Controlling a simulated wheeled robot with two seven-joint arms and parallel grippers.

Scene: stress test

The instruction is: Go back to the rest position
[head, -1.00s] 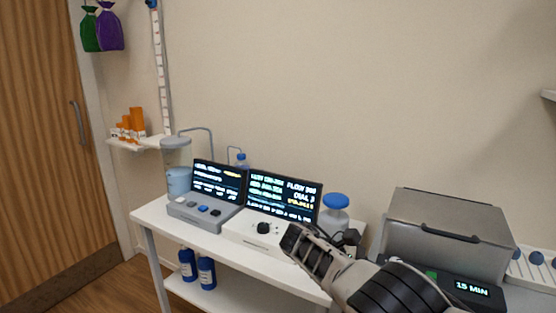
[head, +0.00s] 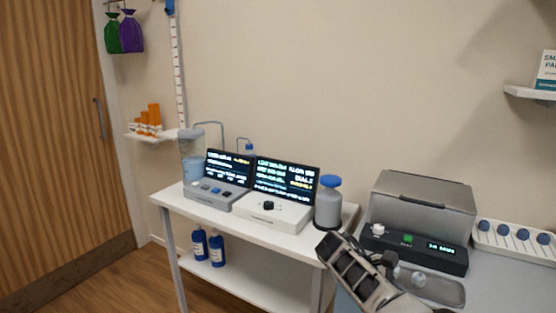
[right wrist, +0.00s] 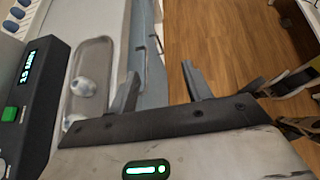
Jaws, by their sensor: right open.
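My right gripper (head: 386,263) is low in the head view, in front of the white table, left of the tray. In the right wrist view, the same gripper (right wrist: 160,84) has its two fingers apart with nothing between them. Beyond the fingers are a table edge and the wood floor. My left gripper is in neither current view.
A metal tray (head: 440,292) with two round pale pieces lies before a grey box (head: 422,204) and a black display unit (head: 415,249). The white table (head: 240,231) carries two consoles and a grey bottle (head: 328,208). The floor (right wrist: 225,40) is open right of the fingers.

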